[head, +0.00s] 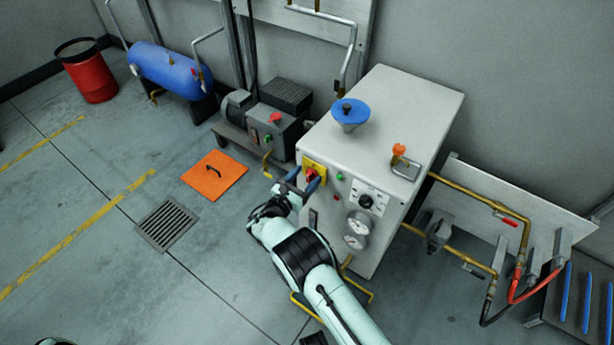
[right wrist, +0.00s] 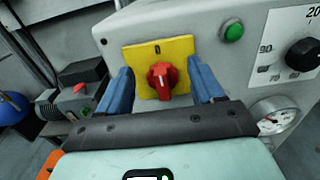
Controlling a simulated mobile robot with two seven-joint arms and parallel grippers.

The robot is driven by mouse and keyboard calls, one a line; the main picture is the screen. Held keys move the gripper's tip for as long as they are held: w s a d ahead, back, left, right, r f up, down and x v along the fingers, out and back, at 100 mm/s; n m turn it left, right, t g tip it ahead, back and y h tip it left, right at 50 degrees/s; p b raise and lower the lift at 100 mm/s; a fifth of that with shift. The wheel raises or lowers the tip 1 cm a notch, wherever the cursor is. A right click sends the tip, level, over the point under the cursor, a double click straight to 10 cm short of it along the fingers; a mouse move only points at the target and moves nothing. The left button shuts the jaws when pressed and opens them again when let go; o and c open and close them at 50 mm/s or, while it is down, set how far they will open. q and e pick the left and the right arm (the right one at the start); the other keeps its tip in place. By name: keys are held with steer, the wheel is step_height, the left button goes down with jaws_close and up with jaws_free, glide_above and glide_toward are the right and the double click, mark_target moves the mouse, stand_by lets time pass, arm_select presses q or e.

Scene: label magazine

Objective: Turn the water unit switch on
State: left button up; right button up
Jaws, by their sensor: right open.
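The water unit is a grey-white cabinet (head: 385,115) in the head view. Its switch is a red rotary knob (right wrist: 162,80) on a yellow plate (right wrist: 180,50), marked 0 at the top. The knob stands roughly upright, pointing toward the 0. In the head view the yellow plate (head: 318,166) is on the front face, partly hidden by my gripper. My right gripper (head: 299,184) is open in front of the switch. In the right wrist view its blue fingers (right wrist: 162,85) appear on either side of the knob; contact cannot be told. My left gripper is not in view.
Right of the switch are a green button (right wrist: 232,32), a black dial (head: 366,201) and gauges (head: 357,224). A blue funnel (head: 349,113) and an orange-handled valve (head: 399,151) are on top. Pipes (head: 470,195) run right. An orange floor plate (head: 214,176) lies left.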

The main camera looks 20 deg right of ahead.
steer(key=shift+w+d, duration=0.35)
steer(key=shift+d, duration=0.25)
steer(key=c, duration=1.1)
steer(key=shift+o, duration=0.2)
